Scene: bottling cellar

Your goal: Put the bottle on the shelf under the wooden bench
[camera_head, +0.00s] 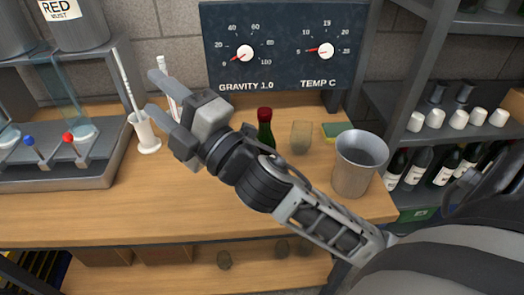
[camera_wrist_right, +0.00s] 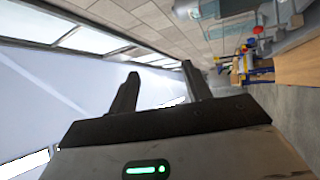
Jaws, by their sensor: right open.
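The bottle (camera_head: 265,130) is dark green with a red top. It stands upright on the wooden bench (camera_head: 215,205), its lower part hidden behind my right arm. The shelf (camera_head: 190,278) under the bench shows along the bottom of the head view. My right gripper (camera_head: 154,91) is open and empty, raised over the bench to the left of the bottle and pointing away from it. In the right wrist view my right gripper (camera_wrist_right: 160,70) has nothing between its spread fingers. My left gripper is out of view.
A white holder (camera_head: 145,135) and a bottling stand (camera_head: 65,182) are left. Small round objects (camera_head: 224,260) sit on the lower shelf.

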